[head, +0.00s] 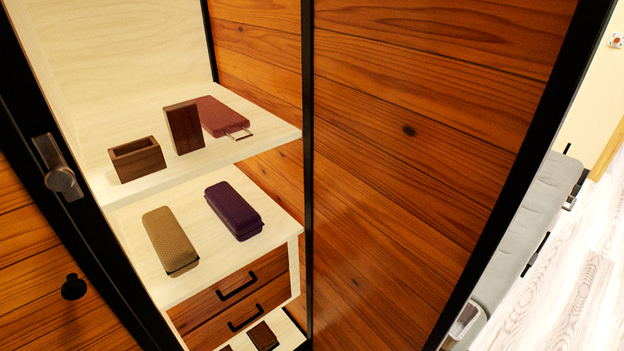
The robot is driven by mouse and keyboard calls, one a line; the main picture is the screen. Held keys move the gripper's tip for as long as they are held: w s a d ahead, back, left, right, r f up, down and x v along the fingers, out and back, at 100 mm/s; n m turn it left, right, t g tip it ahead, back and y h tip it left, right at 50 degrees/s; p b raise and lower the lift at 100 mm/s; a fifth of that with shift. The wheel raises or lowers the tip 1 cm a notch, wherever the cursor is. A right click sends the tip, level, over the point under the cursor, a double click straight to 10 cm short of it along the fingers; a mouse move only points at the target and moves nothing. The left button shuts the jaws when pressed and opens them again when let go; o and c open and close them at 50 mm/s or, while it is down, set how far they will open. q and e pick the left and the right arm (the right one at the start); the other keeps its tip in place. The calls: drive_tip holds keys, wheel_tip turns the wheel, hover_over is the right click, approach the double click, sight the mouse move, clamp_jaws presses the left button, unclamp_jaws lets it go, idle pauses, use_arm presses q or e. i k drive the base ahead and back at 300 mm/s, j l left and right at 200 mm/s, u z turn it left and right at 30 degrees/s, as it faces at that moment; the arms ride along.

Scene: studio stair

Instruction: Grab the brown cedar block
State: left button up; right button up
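A brown wooden block (184,128) that looks like the cedar block stands upright on the upper pale shelf (245,146) of an open wardrobe in the head view. To its left is a small open-topped brown wooden box (137,160). Behind it to the right lies a flat dark red item (222,116) with a pale metal-looking end, partly overlapped by the block. Neither of my grippers is in view.
A tan case (170,241) and a dark purple case (234,211) lie on the lower shelf, above two drawers (238,288). Dark items (263,336) lie at the bottom. Black-framed wooden panels (430,130) flank the opening. Grey furniture (530,215) stands at right.

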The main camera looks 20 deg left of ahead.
sight(182, 122)
drive_tip(key=k+l+u, duration=0.2)
drive_tip(key=l+u, duration=0.2)
drive_tip(key=u, duration=0.2)
drive_tip(key=l+u, duration=0.15)
drive_tip(key=u, duration=0.25)
